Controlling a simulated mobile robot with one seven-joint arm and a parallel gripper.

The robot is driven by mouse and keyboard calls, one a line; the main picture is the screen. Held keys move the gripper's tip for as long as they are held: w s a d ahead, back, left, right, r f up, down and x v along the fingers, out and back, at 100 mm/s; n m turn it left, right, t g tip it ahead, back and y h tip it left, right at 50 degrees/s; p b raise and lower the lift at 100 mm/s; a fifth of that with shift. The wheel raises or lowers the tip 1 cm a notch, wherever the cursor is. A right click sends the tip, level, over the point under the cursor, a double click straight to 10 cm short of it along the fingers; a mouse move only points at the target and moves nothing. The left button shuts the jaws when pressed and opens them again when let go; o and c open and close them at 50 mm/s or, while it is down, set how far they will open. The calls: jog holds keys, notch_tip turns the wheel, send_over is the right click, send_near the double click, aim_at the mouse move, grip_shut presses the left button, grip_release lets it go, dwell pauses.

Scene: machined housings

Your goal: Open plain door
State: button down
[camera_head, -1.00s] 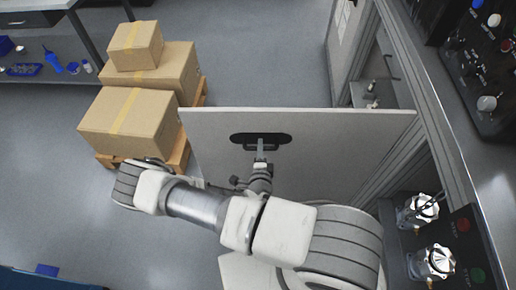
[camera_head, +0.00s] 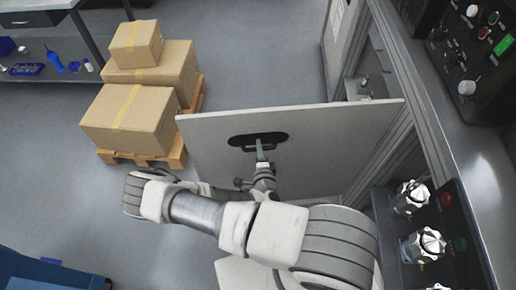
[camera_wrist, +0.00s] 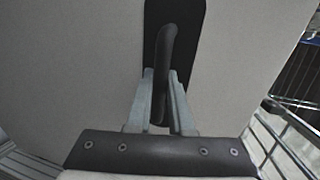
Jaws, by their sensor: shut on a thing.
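The plain door (camera_head: 335,135) is a flat light-grey panel standing swung out from the metal frame at right in the head view. Its dark handle (camera_head: 258,140) sits on a black backing plate near the door's upper left. My gripper (camera_head: 261,156) is shut on the handle. In the wrist view, the two grey fingers of my gripper (camera_wrist: 161,95) lie on either side of the dark handle bar (camera_wrist: 163,70), in front of the pale door face (camera_wrist: 80,60). My arm hides the lower part of the door.
Cardboard boxes (camera_head: 130,115) sit on a wooden pallet (camera_head: 178,153) left of the door. A machine frame (camera_head: 425,110) and a control panel with buttons and metal fittings (camera_head: 422,245) stand at right. A blue object (camera_head: 45,272) is at lower left. Grey floor between is clear.

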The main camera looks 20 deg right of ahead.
dwell(0.4)
jog(key=c, duration=0.8)
grip_release()
jog(key=shift+s, duration=0.2)
